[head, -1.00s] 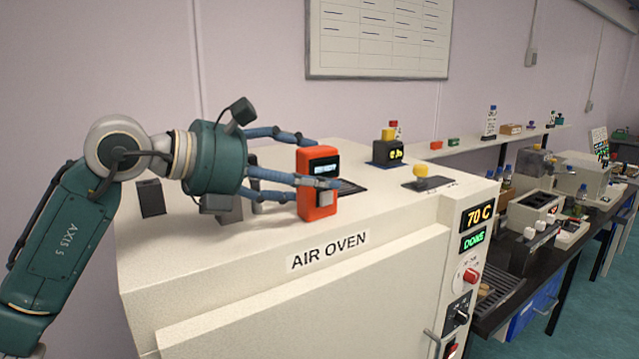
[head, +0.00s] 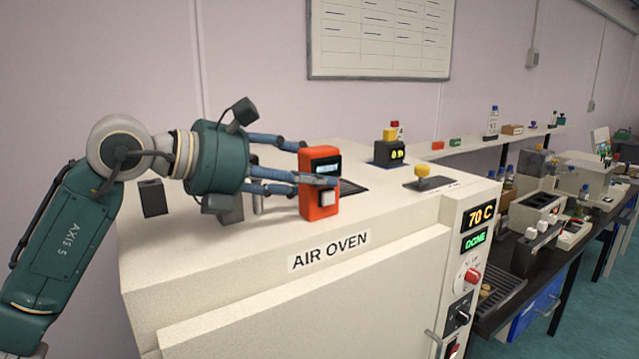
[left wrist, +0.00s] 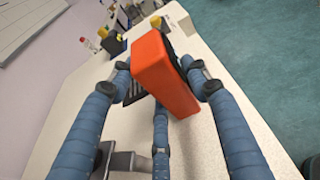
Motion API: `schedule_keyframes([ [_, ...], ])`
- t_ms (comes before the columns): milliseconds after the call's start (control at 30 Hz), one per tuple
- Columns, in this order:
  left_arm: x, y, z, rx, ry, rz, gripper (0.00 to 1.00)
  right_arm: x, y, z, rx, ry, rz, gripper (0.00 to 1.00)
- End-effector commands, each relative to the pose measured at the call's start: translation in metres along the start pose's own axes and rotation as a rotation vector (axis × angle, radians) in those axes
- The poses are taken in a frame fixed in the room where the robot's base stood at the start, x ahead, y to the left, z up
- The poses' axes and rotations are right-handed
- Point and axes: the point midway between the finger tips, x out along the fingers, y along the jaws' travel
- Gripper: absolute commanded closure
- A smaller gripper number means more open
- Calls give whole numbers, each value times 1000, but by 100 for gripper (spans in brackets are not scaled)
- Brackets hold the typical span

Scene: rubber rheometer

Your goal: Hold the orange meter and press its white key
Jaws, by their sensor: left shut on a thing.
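The orange meter (head: 319,184) stands upright on the top of the air oven, with a small display near its top and a white key (head: 328,198) low on its front. My left gripper (head: 322,177) is shut on the meter, its blue fingers reaching around it from the left. One fingertip lies across the front of the meter, just above the white key. In the left wrist view the meter (left wrist: 164,76) sits between the fingers, and its front face is mostly hidden. My right gripper is not in view.
Dark blocks (head: 152,198) stand at the left under my arm. A bench with instruments (head: 540,215) is at the right.

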Motion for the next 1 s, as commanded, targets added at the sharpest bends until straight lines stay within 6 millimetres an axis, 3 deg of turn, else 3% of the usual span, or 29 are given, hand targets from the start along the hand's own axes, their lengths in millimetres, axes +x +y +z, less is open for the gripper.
schedule_keyframes([
  [333, 0, 0, 0, 0, 0, 0, 95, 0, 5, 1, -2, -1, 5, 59],
  [533, 0, 0, 0, 0, 0, 0, 95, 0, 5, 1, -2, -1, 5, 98],
  [567, 0, 0, 0, 0, 0, 0, 95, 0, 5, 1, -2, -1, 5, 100],
  [1000, 0, 0, 0, 0, 0, 0, 95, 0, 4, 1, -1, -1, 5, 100],
])
